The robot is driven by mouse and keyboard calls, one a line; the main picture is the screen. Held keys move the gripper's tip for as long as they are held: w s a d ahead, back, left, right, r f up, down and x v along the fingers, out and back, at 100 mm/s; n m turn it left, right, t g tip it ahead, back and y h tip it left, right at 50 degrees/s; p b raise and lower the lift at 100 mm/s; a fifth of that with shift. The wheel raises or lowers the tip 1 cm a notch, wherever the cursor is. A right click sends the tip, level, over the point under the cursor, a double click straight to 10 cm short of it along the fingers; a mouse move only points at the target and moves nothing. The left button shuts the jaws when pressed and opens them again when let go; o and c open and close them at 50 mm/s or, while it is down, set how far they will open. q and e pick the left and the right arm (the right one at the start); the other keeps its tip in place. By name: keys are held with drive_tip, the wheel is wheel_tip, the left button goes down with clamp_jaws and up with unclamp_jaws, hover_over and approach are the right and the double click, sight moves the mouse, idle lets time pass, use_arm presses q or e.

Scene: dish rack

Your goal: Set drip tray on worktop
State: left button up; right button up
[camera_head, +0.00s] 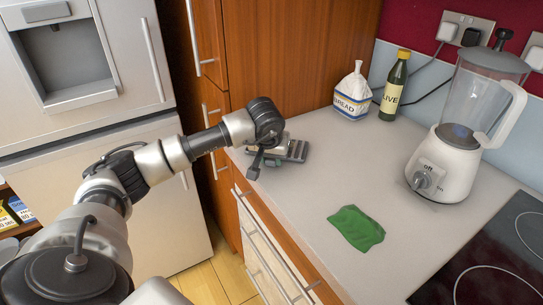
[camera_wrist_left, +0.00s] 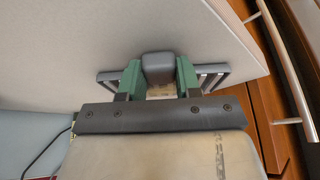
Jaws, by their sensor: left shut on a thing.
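The drip tray (camera_head: 297,150) is a small dark grey slotted piece at the far left end of the pale worktop (camera_head: 300,190). My left gripper (camera_head: 274,158) is at the tray's near left side, shut on it. In the left wrist view the green fingers (camera_wrist_left: 158,78) stand on either side of a dark grey rounded block (camera_wrist_left: 158,66), and slotted ends of the tray (camera_wrist_left: 215,76) show beyond both fingers. The tray is low over or on the worktop; I cannot tell if it touches. My right gripper is not in view.
A bread bag (camera_head: 353,96) and a dark bottle (camera_head: 394,88) stand at the back. A blender (camera_head: 445,165) and a black hob (camera_head: 490,260) are at the right. A green cloth (camera_head: 356,228) lies mid-worktop, with bare surface around it. Drawers with handles (camera_head: 265,255) run below the left edge.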

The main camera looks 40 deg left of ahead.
use_arm(q)
drive_tip(key=shift+f, duration=0.15)
drive_tip(key=o, duration=1)
drive_tip(key=v, duration=1.1)
drive_tip(key=shift+b, duration=0.3)
clamp_jaws()
